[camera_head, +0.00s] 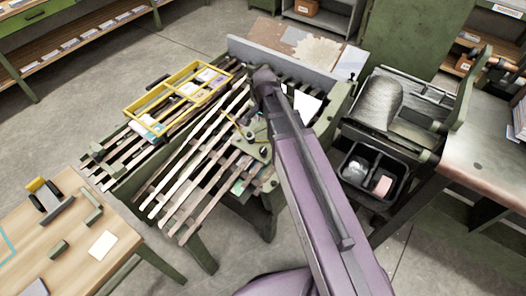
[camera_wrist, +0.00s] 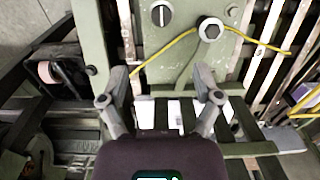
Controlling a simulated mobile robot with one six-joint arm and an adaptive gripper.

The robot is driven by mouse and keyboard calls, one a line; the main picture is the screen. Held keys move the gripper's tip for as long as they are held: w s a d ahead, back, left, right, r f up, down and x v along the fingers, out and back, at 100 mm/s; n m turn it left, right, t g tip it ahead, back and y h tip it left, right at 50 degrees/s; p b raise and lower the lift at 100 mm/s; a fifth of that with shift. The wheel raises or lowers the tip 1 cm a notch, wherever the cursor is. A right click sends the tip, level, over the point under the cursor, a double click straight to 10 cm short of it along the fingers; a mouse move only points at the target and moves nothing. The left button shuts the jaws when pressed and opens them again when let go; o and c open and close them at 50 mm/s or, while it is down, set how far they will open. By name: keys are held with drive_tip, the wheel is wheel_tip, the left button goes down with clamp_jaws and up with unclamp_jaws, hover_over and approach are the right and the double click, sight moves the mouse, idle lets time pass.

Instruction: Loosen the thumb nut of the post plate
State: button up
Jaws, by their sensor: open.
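A pale green plate (camera_wrist: 184,52), which looks like the post plate, lies ahead of my gripper in the wrist view. I cannot tell for sure which is the thumb nut; the faceted knob looks most like a nut. A yellow cord (camera_wrist: 167,50) runs to both sides of the knob. The plate (camera_head: 256,133) also shows in the head view beside my arm. My gripper (camera_wrist: 160,72) is open and empty, its fingers apart, short of both knobs. The head view hides its fingers.
A slatted rack (camera_head: 195,165) holds a yellow frame (camera_head: 180,88) left of the plate. A black bin (camera_head: 372,174) and a roller machine (camera_head: 395,105) stand at right. A wooden table (camera_head: 120,262) is at lower left. Open floor shows at upper left.

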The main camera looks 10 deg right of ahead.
sight(263, 149)
drive_tip(key=shift+w+a, duration=0.1)
drive_tip(key=shift+a, duration=0.05)
drive_tip(key=shift+f, duration=0.2)
wheel_tip(263, 149, down, 14)
drive_tip(key=b, duration=1.3)
drive_tip(key=shift+r+b, duration=0.25)
drive_tip(key=shift+b, duration=0.15)
idle(0.3)
clamp_jaws()
